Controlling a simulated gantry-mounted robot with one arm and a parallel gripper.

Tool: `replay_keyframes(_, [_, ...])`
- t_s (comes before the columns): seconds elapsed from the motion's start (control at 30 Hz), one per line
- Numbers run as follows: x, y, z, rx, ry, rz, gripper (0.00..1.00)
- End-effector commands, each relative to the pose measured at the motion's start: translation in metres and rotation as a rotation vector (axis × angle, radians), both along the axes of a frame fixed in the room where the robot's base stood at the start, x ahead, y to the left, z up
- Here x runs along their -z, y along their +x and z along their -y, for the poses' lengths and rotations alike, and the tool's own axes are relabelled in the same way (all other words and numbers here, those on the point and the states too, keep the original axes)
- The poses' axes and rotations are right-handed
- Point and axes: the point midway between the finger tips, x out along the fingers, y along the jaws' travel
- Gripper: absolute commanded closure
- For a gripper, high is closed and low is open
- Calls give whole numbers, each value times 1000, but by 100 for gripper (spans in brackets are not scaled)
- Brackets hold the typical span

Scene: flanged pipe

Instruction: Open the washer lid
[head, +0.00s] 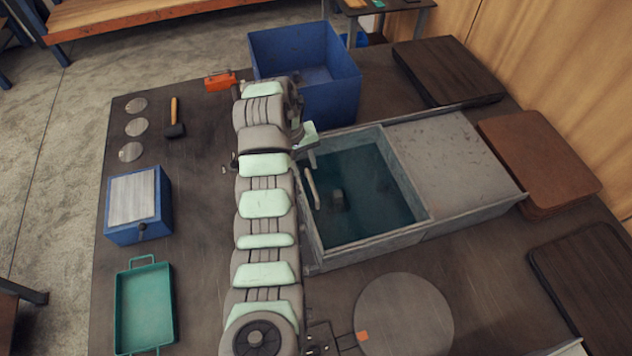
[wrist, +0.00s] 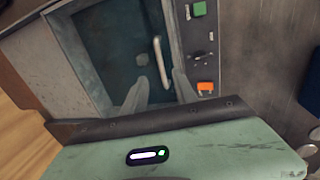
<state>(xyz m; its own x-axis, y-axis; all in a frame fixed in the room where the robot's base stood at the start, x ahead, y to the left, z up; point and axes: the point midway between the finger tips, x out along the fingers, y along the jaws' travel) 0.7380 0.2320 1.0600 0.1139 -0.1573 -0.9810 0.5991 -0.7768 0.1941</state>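The washer (head: 455,150) is a long grey box on the table. Its left half has a dark teal lid panel (head: 372,185) inside a grey frame, which looks glassy and lies in place. A pale bar handle (head: 312,188) runs along the panel's left edge. In the wrist view the lid (wrist: 115,50) and its upright handle (wrist: 158,62) show just beyond my gripper (wrist: 158,88). The two fingers are apart and empty, with the handle ahead of the gap. I cannot tell the remaining distance. In the head view my arm partly hides the gripper.
A panel with a green button (wrist: 199,9) and an orange button (wrist: 205,87) lies beside the lid. A blue bin (head: 310,70) stands behind the washer. A round plate (head: 403,315) lies in front. A blue box (head: 138,205) and green tray (head: 145,305) are left.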

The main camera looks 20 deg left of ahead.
Motion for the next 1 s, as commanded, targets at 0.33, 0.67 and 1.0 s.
replay_keyframes(0.33, [59, 7, 10, 0, -1, -1, 66])
replay_keyframes(0.67, [93, 13, 15, -1, 1, 5, 66])
replay_keyframes(1.0, [101, 13, 16, -1, 3, 5, 66])
